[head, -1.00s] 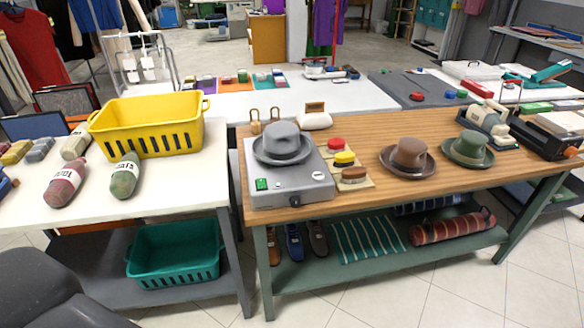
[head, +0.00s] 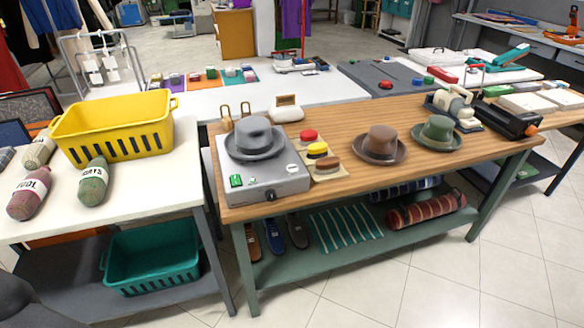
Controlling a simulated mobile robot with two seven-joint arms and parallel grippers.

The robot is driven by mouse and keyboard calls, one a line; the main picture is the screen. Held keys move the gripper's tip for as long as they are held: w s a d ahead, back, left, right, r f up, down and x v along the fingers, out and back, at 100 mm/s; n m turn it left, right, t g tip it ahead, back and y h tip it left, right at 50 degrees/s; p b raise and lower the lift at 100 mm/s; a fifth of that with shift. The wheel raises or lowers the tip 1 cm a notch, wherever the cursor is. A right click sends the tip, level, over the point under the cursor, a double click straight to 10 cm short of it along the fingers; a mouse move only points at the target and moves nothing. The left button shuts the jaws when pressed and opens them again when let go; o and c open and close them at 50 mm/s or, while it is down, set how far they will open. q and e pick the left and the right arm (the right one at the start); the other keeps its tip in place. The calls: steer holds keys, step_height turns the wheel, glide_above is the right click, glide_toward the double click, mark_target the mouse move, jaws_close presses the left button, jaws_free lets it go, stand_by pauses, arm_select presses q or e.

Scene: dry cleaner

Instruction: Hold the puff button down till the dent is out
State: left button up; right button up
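A grey hat (head: 254,139) sits on a grey metal machine box (head: 262,176) at the left end of the wooden table. The box's front has a green switch or button (head: 236,181) on the left and a dark round knob (head: 270,194) near the lower middle. I cannot tell which control is the puff button. The hat's crown looks uneven, but a dent is too small to make out. Neither of my grippers shows in the head view.
A brown hat (head: 382,146), a green hat (head: 437,133) and several brushes or pads (head: 318,150) stand on the wooden table (head: 350,118). A yellow basket (head: 115,128) is on the white table at left. Tiled floor (head: 400,270) is clear in front.

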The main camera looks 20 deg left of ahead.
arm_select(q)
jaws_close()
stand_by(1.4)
